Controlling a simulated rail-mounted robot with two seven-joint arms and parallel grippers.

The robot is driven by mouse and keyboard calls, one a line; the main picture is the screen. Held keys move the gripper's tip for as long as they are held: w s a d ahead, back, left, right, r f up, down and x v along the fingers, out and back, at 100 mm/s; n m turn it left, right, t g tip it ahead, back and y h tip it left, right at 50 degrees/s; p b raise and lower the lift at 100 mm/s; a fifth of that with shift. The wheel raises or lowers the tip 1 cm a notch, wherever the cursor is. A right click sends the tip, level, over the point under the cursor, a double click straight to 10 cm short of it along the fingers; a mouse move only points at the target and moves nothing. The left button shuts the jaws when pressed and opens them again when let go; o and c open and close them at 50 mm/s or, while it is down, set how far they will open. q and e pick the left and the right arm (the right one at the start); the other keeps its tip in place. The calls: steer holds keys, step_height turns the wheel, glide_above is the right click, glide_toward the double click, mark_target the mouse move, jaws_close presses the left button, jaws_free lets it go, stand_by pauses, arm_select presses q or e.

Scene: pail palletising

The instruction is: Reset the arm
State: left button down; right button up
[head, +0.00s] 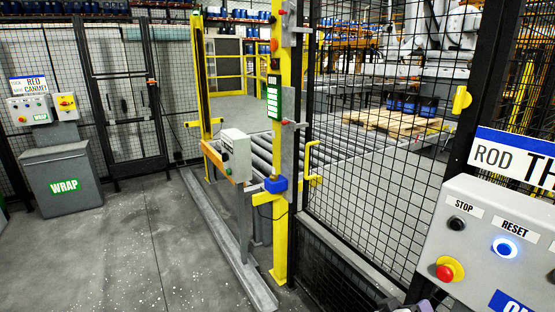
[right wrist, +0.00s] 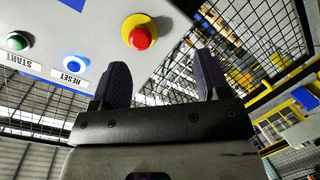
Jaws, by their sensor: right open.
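A grey control box (head: 470,225) stands at the right of the head view. It carries a lit blue RESET button (head: 506,248), a black STOP button (head: 456,223) and a red mushroom button (head: 446,271) on a yellow base. In the right wrist view the RESET button (right wrist: 75,65) glows blue, between a green START button (right wrist: 18,41) and the red button (right wrist: 139,35). My right gripper (right wrist: 160,80) is open and empty, apart from the buttons; only a bit of it (head: 418,306) shows at the head view's bottom edge. My left gripper is out of view.
A black mesh fence (head: 375,180) closes off the cell behind the box. Beyond it are a white industrial arm (head: 455,32), a pallet (head: 395,121) with dark blue pails (head: 407,104) and a roller conveyor (head: 262,150). Grey floor (head: 130,245) is free at the left.

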steer(key=s+a+r+t+y, duration=0.2)
steer(key=s+a+t+y, duration=0.1)
steer(key=a+y, duration=0.4)
steer(key=s+a+f+n+y, duration=0.35)
steer(key=s+f+y, duration=0.25)
steer(key=s, duration=0.3)
steer(key=s+f+g, duration=0.4)
steer(key=s+f, duration=0.4)
steer(key=s, duration=0.4)
steer(key=s+f+g, duration=0.3)
steer(key=s+f, duration=0.6)
steer(key=s, duration=0.3)
step_height(320, 180, up, 29)
steer(key=p, duration=2.8)
steer(key=shift+s+a+f+n+y+p, duration=0.2)
steer(key=shift+s+n+y+p, duration=0.1)
steer(key=shift+n+y+p, duration=0.15)
